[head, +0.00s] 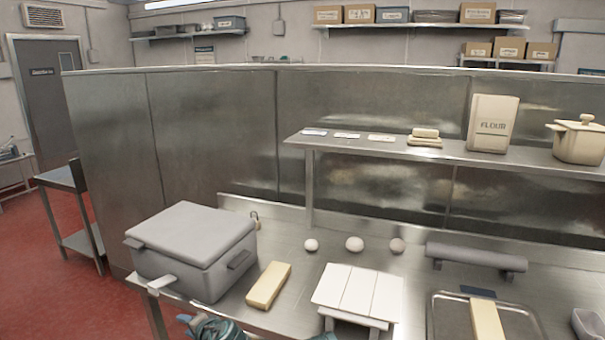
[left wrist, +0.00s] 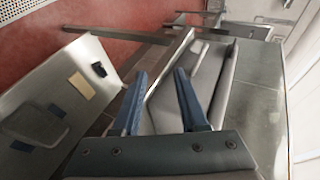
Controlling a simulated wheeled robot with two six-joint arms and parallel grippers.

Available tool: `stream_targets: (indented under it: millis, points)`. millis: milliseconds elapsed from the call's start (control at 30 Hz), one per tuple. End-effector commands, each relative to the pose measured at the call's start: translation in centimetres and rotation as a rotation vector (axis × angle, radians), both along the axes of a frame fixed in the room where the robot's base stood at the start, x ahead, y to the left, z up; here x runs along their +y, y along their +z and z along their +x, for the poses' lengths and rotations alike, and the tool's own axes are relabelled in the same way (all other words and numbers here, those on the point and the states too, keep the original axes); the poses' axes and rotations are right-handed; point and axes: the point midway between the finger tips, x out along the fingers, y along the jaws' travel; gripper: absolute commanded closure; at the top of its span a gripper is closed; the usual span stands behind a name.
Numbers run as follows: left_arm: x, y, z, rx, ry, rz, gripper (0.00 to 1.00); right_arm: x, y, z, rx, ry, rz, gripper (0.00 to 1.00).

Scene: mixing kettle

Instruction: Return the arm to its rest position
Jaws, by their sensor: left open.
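My left arm shows at the bottom edge of the head view, where the left gripper (head: 212,328) is mostly cut off, in front of the grey lidded box (head: 190,240). In the left wrist view the left gripper (left wrist: 160,75) has its two blue fingers apart. No object is visibly held between them. Beyond the fingers lie grey metal surfaces and the red floor. My right gripper cannot be made out in either view.
The steel counter (head: 290,250) holds a yellow block (head: 268,285), a white slatted stand (head: 358,290), several round items, a grey roller (head: 476,257) and a tray (head: 440,322). The shelf (head: 350,147) above carries a flour package (head: 492,124) and a cream pot (head: 580,140).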

Motion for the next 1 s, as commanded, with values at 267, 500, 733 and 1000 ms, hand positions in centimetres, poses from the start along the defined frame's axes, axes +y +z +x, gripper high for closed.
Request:
stream_targets:
  millis: [267,500,733,1000]
  points:
    - [-11.9,-7.5,-6.7,0.248,0.165,-0.489,0.57,0.0,0.8,0.0,0.0,0.0,0.0,0.0]
    - [-20.5,-9.9,-13.3,0.51,0.256,-0.733,0.57,0.0,1.2,0.0,0.0,0.0,0.0,0.0]
    - [-22.8,-10.0,-15.4,0.593,0.278,-0.788,0.57,0.0,1.2,0.0,0.0,0.0,0.0,0.0]
    - [-22.8,-10.0,-15.4,0.594,0.278,-0.789,0.57,0.0,1.2,0.0,0.0,0.0,0.0,0.0]
